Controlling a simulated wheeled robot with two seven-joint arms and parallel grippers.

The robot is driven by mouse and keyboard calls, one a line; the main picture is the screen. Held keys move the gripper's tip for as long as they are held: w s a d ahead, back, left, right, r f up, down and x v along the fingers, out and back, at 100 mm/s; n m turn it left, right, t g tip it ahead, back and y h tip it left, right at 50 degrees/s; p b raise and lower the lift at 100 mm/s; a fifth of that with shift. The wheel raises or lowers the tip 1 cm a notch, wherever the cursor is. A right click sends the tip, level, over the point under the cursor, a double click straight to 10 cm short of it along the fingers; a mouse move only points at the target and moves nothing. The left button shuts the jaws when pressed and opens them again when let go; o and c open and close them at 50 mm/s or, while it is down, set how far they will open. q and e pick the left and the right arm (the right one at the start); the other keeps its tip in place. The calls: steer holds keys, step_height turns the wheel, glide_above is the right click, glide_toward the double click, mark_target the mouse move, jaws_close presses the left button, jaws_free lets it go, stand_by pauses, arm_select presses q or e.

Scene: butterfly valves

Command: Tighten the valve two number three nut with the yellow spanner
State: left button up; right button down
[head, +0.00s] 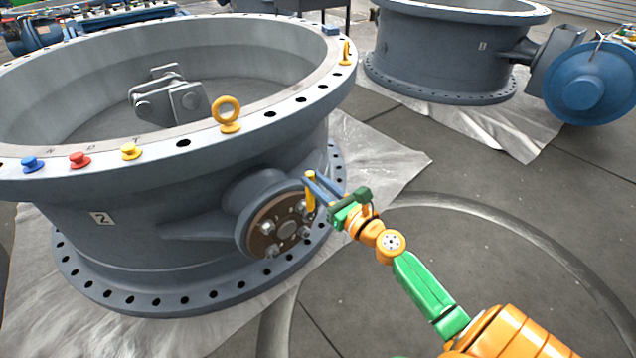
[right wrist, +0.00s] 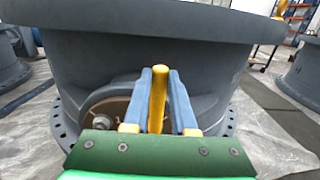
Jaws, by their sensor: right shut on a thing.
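Valve two (head: 190,190) is the big grey ring body at the left of the head view, with a "2" label (head: 101,218) on its side. A round brown flange (head: 285,226) with several nuts sticks out of its side; one nut (right wrist: 103,121) shows left of the fingers in the right wrist view. My right gripper (head: 311,184) is shut on the yellow spanner (head: 310,192), which stands upright between the blue fingers (right wrist: 158,98) at the flange's right edge. Whether the spanner sits on a nut is hidden. My left gripper is out of view.
Blue (head: 33,164), red (head: 79,160) and yellow (head: 130,151) knobs and a yellow lifting eye (head: 228,114) stand on the valve's top rim. Another valve (head: 440,50) with a blue actuator (head: 590,83) stands at the back right. The floor between is clear.

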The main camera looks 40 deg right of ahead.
steer(key=shift+w+r, duration=0.1)
steer(key=shift+w, duration=0.1)
steer(key=shift+w+a, duration=0.1)
steer(key=shift+w, duration=0.65)
steer(key=shift+w, duration=0.4)
stand_by(0.3)
stand_by(0.4)
